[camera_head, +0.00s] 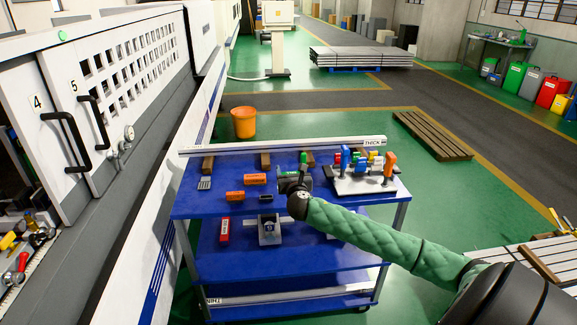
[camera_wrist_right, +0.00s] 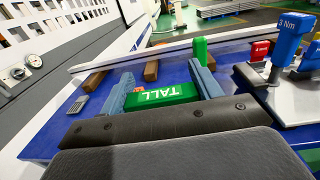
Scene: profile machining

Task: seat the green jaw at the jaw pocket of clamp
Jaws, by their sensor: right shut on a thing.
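The green jaw (camera_wrist_right: 160,95), a block lettered TALL, is between the two blue-grey fingers of my right gripper (camera_wrist_right: 158,97) in the right wrist view. The gripper is shut on it, above the blue table top. In the head view my right gripper (camera_head: 293,181) is over the middle of the table and hides most of the held jaw. Another green piece (camera_wrist_right: 201,50) stands beyond the fingers; it also shows in the head view (camera_head: 303,157). I cannot make out the clamp or its jaw pocket for certain. My left gripper is not in view.
Orange blocks (camera_head: 235,195) and a dark block (camera_head: 265,198) lie left of the gripper on the blue table (camera_head: 200,207). A fixture plate with colored-handled tools (camera_head: 362,186) stands at right. A long white bar (camera_head: 240,147) runs along the back. A machine (camera_head: 110,90) stands left.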

